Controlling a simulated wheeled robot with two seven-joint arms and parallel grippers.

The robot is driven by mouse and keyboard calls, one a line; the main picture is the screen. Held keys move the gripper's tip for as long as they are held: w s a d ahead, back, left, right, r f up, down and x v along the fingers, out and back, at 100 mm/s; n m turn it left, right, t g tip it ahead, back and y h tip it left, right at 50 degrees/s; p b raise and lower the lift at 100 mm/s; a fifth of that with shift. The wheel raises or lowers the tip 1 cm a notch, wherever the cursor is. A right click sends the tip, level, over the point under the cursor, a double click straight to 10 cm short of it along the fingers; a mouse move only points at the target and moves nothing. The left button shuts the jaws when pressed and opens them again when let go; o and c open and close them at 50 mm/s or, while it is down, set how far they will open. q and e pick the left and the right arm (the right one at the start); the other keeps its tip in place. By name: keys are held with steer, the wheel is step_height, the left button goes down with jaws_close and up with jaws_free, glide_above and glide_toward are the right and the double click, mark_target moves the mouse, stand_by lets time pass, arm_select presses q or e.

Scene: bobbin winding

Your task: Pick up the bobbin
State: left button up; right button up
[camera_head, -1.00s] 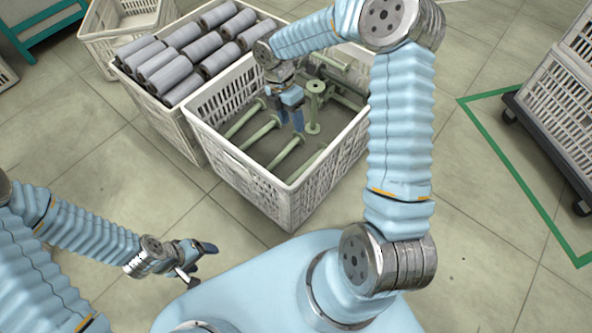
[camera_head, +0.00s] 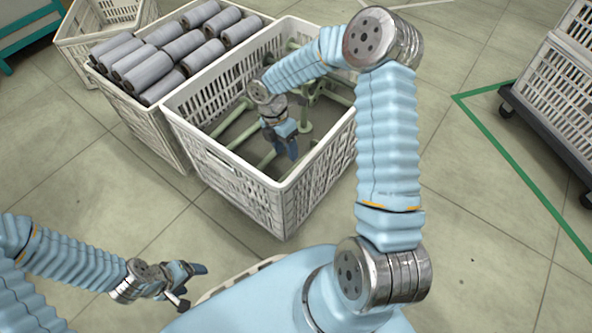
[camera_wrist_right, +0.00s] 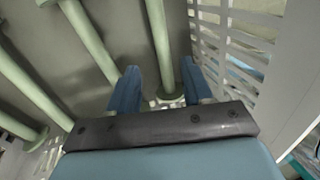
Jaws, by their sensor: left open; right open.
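Pale green bobbins lie in the white mesh crate (camera_head: 225,172); one bobbin (camera_head: 232,127) lies toward its left side. My right gripper (camera_head: 291,153) reaches down inside the crate near its front wall, open. In the right wrist view its two blue fingers (camera_wrist_right: 160,76) stand apart, and a green bobbin (camera_wrist_right: 158,38) runs lengthwise into the space between them. I cannot tell whether the fingers touch it. Other bobbins (camera_wrist_right: 88,38) lie to the left in that view. My left gripper (camera_head: 190,279) is open and empty above the floor, at the lower left.
A crate of grey wound rolls (camera_head: 158,75) stands against the left side of the bobbin crate. The bobbin crate's slatted wall (camera_wrist_right: 237,35) is close on the right in the wrist view. A trolley with crates (camera_head: 550,120) stands at the right. The floor between is clear.

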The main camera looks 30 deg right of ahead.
mark_target(292, 169)
steer(key=x, duration=0.3)
steer(key=b+x, duration=0.1)
steer(key=x, duration=0.4)
steer(key=shift+s+b, duration=0.2)
steer(key=shift+b, duration=0.15)
jaws_close()
